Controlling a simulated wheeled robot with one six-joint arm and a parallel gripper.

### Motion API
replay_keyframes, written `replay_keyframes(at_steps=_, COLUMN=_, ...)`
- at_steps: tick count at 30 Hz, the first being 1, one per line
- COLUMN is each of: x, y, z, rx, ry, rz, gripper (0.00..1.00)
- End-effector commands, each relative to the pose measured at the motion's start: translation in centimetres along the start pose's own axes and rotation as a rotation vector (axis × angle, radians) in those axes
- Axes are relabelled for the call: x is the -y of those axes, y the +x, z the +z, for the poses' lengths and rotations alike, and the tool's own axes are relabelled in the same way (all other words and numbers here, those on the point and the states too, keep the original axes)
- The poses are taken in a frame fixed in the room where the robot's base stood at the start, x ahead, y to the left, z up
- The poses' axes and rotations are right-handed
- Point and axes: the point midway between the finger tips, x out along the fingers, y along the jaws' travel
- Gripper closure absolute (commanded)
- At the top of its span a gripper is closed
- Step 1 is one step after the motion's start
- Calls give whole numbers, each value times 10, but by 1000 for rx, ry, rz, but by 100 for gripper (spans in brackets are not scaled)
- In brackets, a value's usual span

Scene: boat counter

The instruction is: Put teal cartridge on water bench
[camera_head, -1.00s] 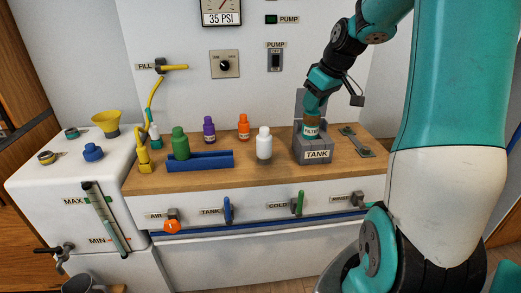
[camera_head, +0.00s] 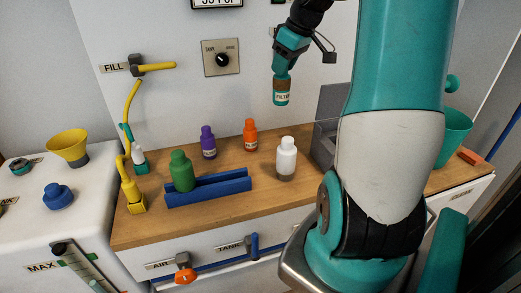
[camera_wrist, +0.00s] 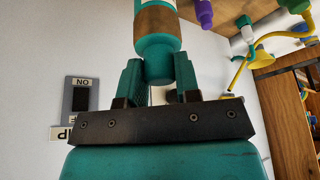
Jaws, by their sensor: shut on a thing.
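The teal cartridge (camera_head: 281,97) has a brown band and a white FILTER label. It hangs upright in the air above the back of the wooden bench top (camera_head: 220,214), in front of the wall. My gripper (camera_head: 283,72) is shut on its upper end. In the wrist view my gripper's two teal fingers (camera_wrist: 157,72) clasp the cartridge (camera_wrist: 154,48), whose far end is cut off by the frame. The grey tank (camera_head: 328,108) stands right of the cartridge, mostly hidden by my arm.
A white bottle (camera_head: 286,160), orange bottle (camera_head: 250,136) and purple bottle (camera_head: 208,143) stand on the bench. A green bottle (camera_head: 181,172) stands at the blue rack (camera_head: 210,187). A yellow hose fitting (camera_head: 131,192) is at the left. The front strip of wood is clear.

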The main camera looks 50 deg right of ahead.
Motion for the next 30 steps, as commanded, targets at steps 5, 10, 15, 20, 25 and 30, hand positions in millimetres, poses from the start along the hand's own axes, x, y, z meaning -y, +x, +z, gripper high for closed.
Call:
replay_keyframes(at_steps=5, x=0, y=20, z=9, rx=3, ry=3, rz=-4, gripper=100)
replay_keyframes(at_steps=10, x=0, y=63, z=28, rx=5, ry=6, rz=-6, gripper=100)
replay_keyframes(at_steps=15, x=0, y=106, z=46, rx=4, ry=6, rz=-5, gripper=100)
replay_keyframes(at_steps=20, x=0, y=135, z=57, rx=3, ry=4, rz=-3, gripper=100)
replay_keyframes(at_steps=25, x=0, y=149, z=62, rx=1, ry=0, rz=-2, gripper=100)
replay_keyframes(at_steps=30, x=1, y=174, z=72, rx=3, ry=2, rz=-4, gripper=100)
